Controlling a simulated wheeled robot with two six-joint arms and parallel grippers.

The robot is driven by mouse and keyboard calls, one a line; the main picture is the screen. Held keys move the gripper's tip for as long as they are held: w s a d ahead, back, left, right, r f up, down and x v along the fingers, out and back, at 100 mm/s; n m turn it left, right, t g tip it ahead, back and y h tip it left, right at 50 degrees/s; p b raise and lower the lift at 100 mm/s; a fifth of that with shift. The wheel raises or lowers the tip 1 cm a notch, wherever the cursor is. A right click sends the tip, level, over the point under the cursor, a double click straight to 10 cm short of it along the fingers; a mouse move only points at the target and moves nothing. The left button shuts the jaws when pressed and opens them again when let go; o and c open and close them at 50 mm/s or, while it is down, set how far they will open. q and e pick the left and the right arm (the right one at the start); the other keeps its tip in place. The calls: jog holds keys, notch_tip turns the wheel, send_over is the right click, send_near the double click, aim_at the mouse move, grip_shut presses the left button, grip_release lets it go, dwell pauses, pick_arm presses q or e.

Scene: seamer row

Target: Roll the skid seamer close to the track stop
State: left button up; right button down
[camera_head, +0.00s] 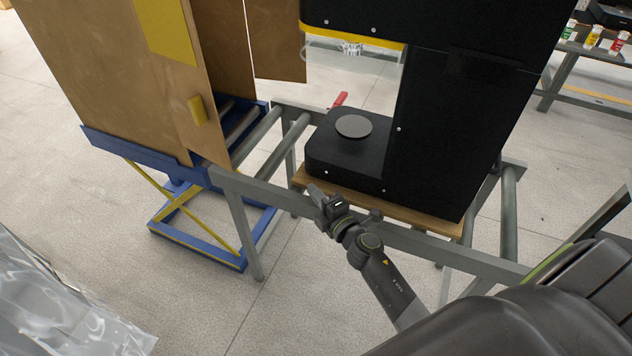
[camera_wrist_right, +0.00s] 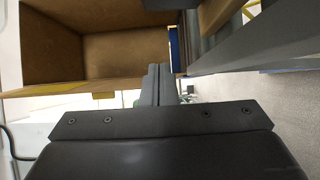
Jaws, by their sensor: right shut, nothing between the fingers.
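The seamer (camera_head: 430,135) is a tall black machine with a low base and a grey round plate (camera_head: 353,126). It stands upright on a wooden skid (camera_head: 400,208) on the grey roller track (camera_head: 395,239). My right gripper (camera_head: 315,192) is shut and empty beside the skid's near left corner; I cannot tell if it touches. Its closed fingers also show in the right wrist view (camera_wrist_right: 160,85). A small red piece (camera_head: 339,100) shows behind the seamer's base; I cannot tell if it is the track stop. My left gripper is out of view.
Left of the track, a large open wooden crate (camera_head: 100,65) stands on a blue lift table (camera_head: 140,155) with rollers. Clear plastic sheeting (camera_head: 60,305) lies at the lower left. A bench (camera_head: 590,52) with small bottles is at the upper right. Bare rollers show left of the skid.

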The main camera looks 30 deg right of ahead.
aim_at(312, 169)
jog(key=w, duration=0.3)
jog(key=w+b, duration=0.1)
jog(key=w, duration=0.2)
jog(key=w+a, duration=0.1)
jog(key=w, duration=0.2)
jog(key=shift+w+b, duration=0.2)
jog(key=shift+b, duration=0.15)
jog(key=d, duration=0.1)
jog(key=s+d, duration=0.1)
jog(key=d, duration=0.1)
jog(key=shift+s+d, duration=0.1)
jog(key=shift+d, duration=0.35)
